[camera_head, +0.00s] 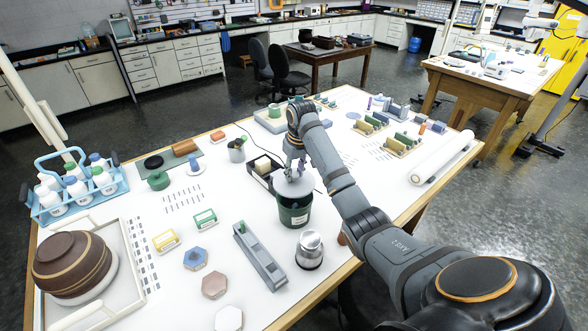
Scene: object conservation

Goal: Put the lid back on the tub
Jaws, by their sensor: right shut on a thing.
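The dark green tub (294,212) stands upright on the white table, with a pale label on its side. A pale grey round lid (283,186) is at the tub's mouth and covers most of the opening from this view. My right gripper (294,172) points down over the tub and is shut on the lid from above. I cannot tell whether the lid rests on the rim or is slightly above it. The fingertips are partly lost against the lid. My left gripper is not in view.
A metal canister (310,250) stands close to the tub at front right. A grey long holder (260,257) lies to its front left, and a dark open tray (262,170) sits just behind. A blue bottle carrier (75,192) and a brown pot (72,265) are at left.

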